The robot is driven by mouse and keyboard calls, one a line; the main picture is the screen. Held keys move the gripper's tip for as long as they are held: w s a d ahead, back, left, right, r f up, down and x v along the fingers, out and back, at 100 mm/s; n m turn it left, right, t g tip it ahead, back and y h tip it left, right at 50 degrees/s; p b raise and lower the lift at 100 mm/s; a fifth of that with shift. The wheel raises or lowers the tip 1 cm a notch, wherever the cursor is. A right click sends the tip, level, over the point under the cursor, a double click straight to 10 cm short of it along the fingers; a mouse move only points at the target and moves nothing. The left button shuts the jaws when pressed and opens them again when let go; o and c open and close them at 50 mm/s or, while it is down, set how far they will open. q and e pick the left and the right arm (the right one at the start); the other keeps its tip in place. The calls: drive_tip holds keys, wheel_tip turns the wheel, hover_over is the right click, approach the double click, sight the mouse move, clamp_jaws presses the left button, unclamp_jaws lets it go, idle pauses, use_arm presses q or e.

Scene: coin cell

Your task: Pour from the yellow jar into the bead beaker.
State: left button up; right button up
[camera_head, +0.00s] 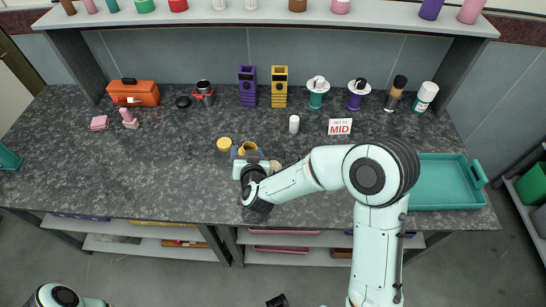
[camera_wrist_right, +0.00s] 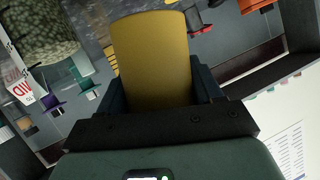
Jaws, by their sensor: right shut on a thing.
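My right gripper (camera_head: 246,154) is shut on the yellow jar (camera_head: 247,147), above the front middle of the counter. In the right wrist view the jar (camera_wrist_right: 152,60) stands large between the fingers of the gripper (camera_wrist_right: 155,100), and its inside does not show. A flat, round yellow thing (camera_head: 224,144), perhaps a lid, lies just left of the gripper. I cannot make out the bead beaker for certain; my right arm and gripper cover part of the counter there.
A small white cylinder (camera_head: 294,124) and a "SET TO MID" sign (camera_head: 340,127) stand behind the right arm. A teal tray (camera_head: 445,172) is at the right. Purple (camera_head: 247,87) and yellow (camera_head: 279,87) racks stand at the back. The counter's left front is clear.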

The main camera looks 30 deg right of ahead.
drive_tip(key=f+n+b, duration=0.1)
drive_tip(key=f, duration=0.1)
drive_tip(key=a+f+n+h, duration=0.1)
drive_tip(key=f, duration=0.2)
drive_tip(key=shift+w+a+f+b, duration=0.2)
drive_tip(key=shift+f+b, duration=0.1)
drive_tip(key=shift+b, duration=0.1)
drive_tip(key=shift+h, duration=0.3)
wheel_tip(320, 180, up, 6)
drive_tip(key=p, duration=0.4)
use_arm(q)
drive_tip(key=r, duration=0.1)
drive_tip(key=w+r, duration=0.1)
drive_tip(key=r, duration=0.1)
drive_tip(key=shift+w, duration=0.2)
use_arm(e)
drive_tip(key=shift+f, duration=0.1)
use_arm(q)
drive_tip(key=shift+s, duration=0.1)
